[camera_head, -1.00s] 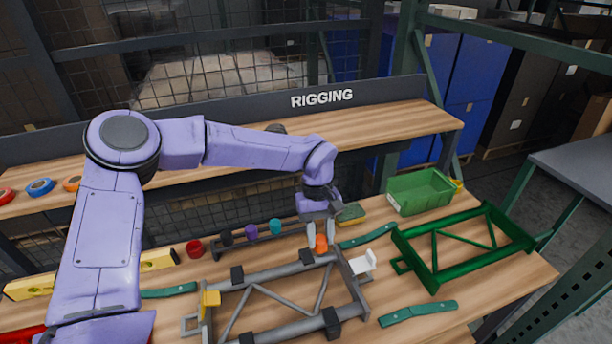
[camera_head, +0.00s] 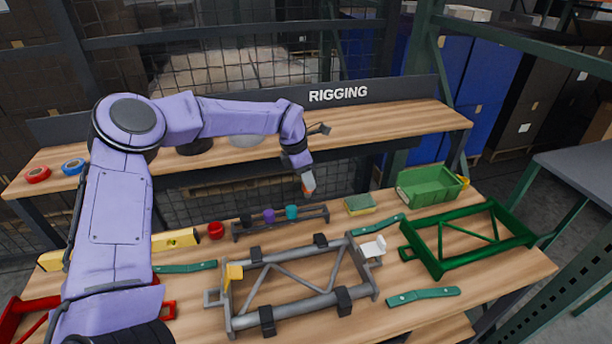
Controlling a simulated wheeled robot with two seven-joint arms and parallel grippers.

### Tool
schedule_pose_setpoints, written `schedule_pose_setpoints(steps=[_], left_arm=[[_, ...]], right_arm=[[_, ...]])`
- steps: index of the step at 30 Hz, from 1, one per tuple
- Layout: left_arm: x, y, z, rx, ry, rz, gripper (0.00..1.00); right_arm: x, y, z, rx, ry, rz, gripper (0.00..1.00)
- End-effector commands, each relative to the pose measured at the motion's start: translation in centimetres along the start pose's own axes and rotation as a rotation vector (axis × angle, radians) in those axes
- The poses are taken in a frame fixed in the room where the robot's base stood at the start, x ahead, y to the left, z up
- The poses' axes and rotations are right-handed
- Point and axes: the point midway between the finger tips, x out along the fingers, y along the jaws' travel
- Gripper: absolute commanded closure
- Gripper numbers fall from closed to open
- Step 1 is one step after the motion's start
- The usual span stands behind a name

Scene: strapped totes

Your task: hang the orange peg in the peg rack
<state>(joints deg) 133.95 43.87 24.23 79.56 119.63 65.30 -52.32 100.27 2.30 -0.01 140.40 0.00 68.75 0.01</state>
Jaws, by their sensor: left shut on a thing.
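The peg rack (camera_head: 281,225) is a dark grey bar standing on the workbench. It holds a black peg (camera_head: 246,220), a purple peg (camera_head: 268,216) and a teal peg (camera_head: 292,212); its right end is bare. My left gripper (camera_head: 308,186) is shut on the orange peg (camera_head: 308,187) and holds it up in the air, above and behind the right part of the rack. Most of the orange peg is hidden by the fingers. My right gripper is not in view.
A red peg-like piece (camera_head: 216,231) lies left of the rack. A grey frame (camera_head: 295,285) lies in front of it. A sponge (camera_head: 359,204), a green bin (camera_head: 430,186) and a green frame (camera_head: 468,240) are to the right. A raised shelf (camera_head: 380,122) runs behind.

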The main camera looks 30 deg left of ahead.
Motion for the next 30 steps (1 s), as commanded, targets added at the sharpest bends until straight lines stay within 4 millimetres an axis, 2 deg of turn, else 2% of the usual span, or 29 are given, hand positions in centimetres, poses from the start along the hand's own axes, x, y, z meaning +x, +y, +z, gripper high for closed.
schedule_pose_setpoints(steps=[1,30], left_arm=[[0.7,0.0,-0.2,0.0,0.0,0.0,0.97],[7.4,0.0,-2.1,0.001,0.0,-0.001,0.97]], right_arm=[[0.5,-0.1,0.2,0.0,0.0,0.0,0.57],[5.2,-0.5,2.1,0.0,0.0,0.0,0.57]])
